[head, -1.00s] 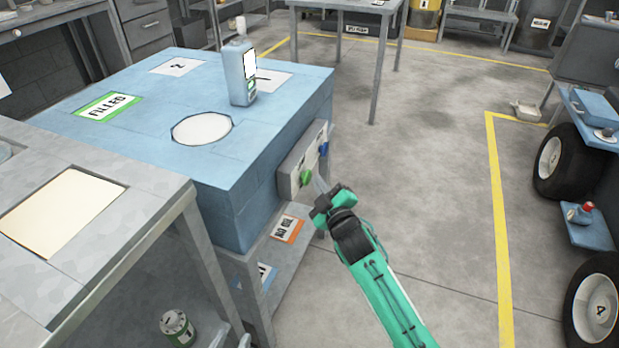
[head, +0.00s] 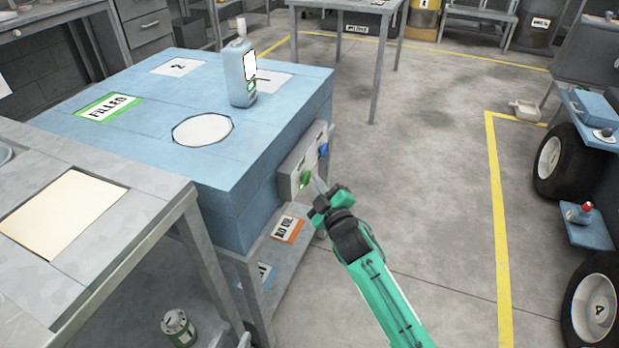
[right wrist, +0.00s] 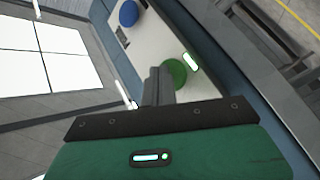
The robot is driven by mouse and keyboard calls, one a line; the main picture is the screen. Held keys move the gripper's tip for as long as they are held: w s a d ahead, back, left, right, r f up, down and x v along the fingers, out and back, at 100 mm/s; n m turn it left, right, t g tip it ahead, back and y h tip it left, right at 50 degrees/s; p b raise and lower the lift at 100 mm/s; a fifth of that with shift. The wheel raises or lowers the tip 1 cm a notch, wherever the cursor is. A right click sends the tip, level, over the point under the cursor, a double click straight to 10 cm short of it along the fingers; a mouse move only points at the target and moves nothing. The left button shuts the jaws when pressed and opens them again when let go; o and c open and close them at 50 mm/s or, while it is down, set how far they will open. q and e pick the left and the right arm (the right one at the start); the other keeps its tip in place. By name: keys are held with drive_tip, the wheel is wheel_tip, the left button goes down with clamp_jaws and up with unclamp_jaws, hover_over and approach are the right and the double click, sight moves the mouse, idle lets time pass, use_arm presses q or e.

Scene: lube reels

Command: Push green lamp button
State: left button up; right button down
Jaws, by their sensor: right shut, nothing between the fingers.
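The green button (head: 305,176) sits on a pale panel (head: 293,187) on the side of the blue bench. In the right wrist view the green button (right wrist: 177,73) is partly covered by my fingers, and a lit white-green bar (right wrist: 190,62) shows beside it. My right gripper (head: 319,185) is shut and empty, its tips close to the green button. I cannot tell whether they touch it. It also shows in the right wrist view (right wrist: 158,76). My left gripper is not in view.
A blue button (head: 323,150) is further along the panel. A bottle (head: 240,72) stands on the blue bench top (head: 150,140). A grey table (head: 130,165) is at the left. Open floor lies right of the bench.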

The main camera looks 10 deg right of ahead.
drive_tip(key=shift+s+d, duration=0.2)
drive_tip(key=shift+d, duration=0.1)
drive_tip(key=s+d+p, duration=0.2)
drive_tip(key=d, duration=0.1)
drive_tip(key=s+d+p, duration=0.1)
drive_tip(key=d, duration=0.1)
drive_tip(key=shift+s, duration=0.15)
idle(0.3)
idle(0.3)
